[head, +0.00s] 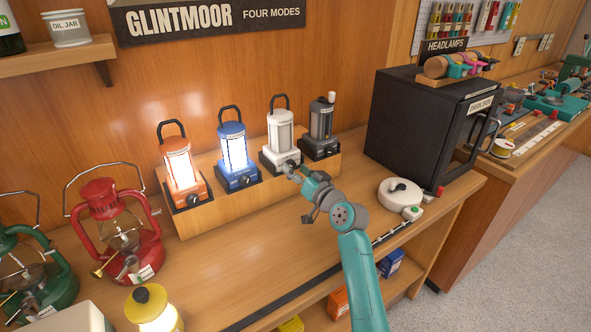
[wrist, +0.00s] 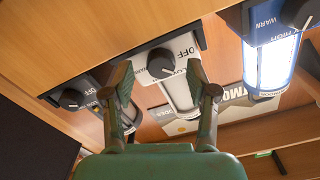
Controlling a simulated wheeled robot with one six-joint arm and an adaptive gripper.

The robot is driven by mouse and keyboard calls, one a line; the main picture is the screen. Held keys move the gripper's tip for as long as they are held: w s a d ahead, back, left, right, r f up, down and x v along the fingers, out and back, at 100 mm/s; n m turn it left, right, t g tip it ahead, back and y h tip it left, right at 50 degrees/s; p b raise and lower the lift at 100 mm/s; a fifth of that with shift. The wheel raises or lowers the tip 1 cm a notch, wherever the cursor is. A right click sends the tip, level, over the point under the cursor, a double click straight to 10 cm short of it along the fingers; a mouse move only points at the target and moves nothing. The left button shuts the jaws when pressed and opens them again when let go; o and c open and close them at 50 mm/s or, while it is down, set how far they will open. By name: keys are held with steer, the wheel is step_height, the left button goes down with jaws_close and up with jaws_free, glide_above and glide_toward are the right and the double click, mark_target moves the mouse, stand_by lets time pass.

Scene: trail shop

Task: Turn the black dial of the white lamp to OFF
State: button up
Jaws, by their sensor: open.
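The white lamp (head: 280,137) stands on the wooden step, between the blue lamp and a dark grey lamp, and its tube looks unlit. Its black dial (wrist: 160,63) faces me in the wrist view, with the word OFF beside it on the white base; a pale mark shows on the dial's lower right edge, too small to read surely. My gripper (wrist: 159,75) is open, one finger on each side of the dial in the picture. I cannot tell whether either finger touches it. In the head view my gripper (head: 291,171) is at the front of the white lamp's base and partly hides the dial.
A lit blue lamp (head: 233,150) and a lit orange lamp (head: 179,165) stand left, the dark grey lamp (head: 321,123) close right. A black box (head: 408,130) and a round white item (head: 399,193) are further right. Red lantern (head: 103,215) is left; the counter's middle is clear.

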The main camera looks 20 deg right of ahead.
steer(key=shift+w+a, duration=0.2)
steer(key=shift+w, duration=0.25)
jaws_close()
steer(key=shift+n, duration=2.4)
jaws_free()
steer(key=shift+s, duration=0.15)
steer(key=v, duration=1.1)
steer(key=shift+s, duration=0.35)
steer(key=shift+d, duration=0.15)
